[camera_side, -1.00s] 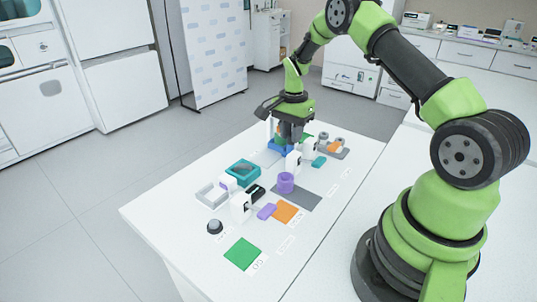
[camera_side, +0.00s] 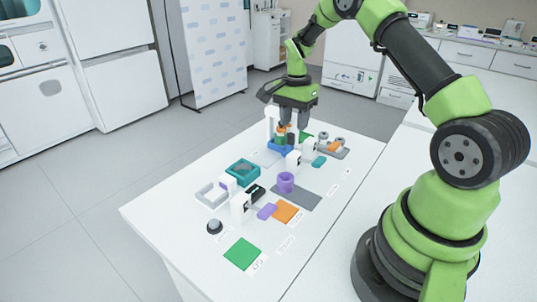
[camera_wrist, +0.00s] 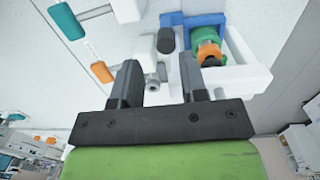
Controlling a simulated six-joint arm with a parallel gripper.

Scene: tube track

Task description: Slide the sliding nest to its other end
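A blue nest (camera_side: 281,147), which I take for the sliding nest, sits at the far part of the white table. It holds a green and orange piece (camera_side: 281,136). In the wrist view the blue nest (camera_wrist: 180,38) is at upper right on a white base, with the green and orange piece (camera_wrist: 207,48) upright in it. My gripper (camera_side: 294,124) hangs just above the nest in the side view.
A white post (camera_side: 270,118) stands behind the nest. White blocks (camera_side: 293,161) stand in front of it. Nearer are a teal tray (camera_side: 242,172), a purple ring (camera_side: 286,182) on a grey plate, and a green square (camera_side: 242,253). A grey plate with small parts (camera_side: 332,147) lies to the right.

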